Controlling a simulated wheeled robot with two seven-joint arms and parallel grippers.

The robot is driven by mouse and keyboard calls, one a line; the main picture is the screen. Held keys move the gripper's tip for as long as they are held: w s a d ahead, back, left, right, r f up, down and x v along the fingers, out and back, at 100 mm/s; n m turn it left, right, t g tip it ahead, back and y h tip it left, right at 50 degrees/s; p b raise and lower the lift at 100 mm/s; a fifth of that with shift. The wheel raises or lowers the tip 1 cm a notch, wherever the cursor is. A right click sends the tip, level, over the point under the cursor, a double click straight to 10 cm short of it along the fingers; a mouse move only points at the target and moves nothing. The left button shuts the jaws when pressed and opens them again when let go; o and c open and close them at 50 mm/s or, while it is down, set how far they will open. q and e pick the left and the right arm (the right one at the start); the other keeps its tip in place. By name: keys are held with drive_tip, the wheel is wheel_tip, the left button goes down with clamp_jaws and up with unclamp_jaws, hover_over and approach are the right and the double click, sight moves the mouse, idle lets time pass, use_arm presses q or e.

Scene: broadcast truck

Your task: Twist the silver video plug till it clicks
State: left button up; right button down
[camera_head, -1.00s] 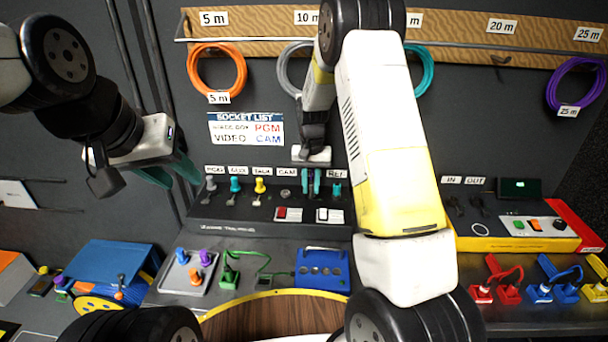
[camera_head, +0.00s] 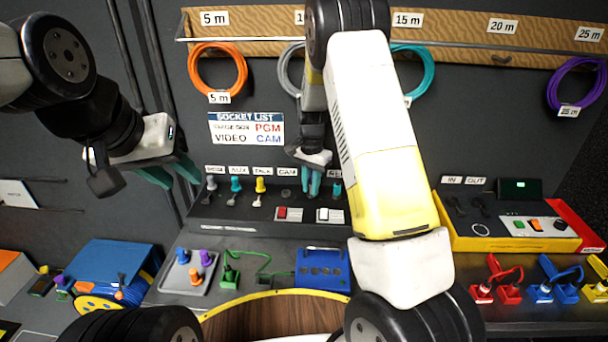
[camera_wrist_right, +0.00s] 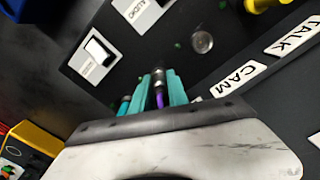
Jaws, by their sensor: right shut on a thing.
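My right gripper (camera_head: 312,183) is at the black socket panel, its teal fingers pointing down between the CAM label and the teal plug at the right end. In the right wrist view, the gripper (camera_wrist_right: 160,90) is shut on a slim plug, the silver video plug (camera_wrist_right: 159,96), which shows a silvery part and a purple part between the fingers. The fingers mostly hide the plug and its socket, so I cannot tell how it is seated. My left gripper (camera_head: 160,170) hangs at the left, away from the panel; its teal fingers are partly seen edge-on.
The round CAM socket (camera_wrist_right: 202,42) beside the held plug is empty. A teal plug (camera_head: 337,190) stands close on the right; silver (camera_head: 211,184), teal (camera_head: 236,185) and yellow (camera_head: 260,186) plugs stand left. Two rocker switches (camera_head: 329,215) lie in front.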

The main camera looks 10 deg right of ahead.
drive_tip(key=c, duration=1.6)
unclamp_jaws()
drive_tip(key=shift+m, duration=0.4)
drive_tip(key=o, duration=0.4)
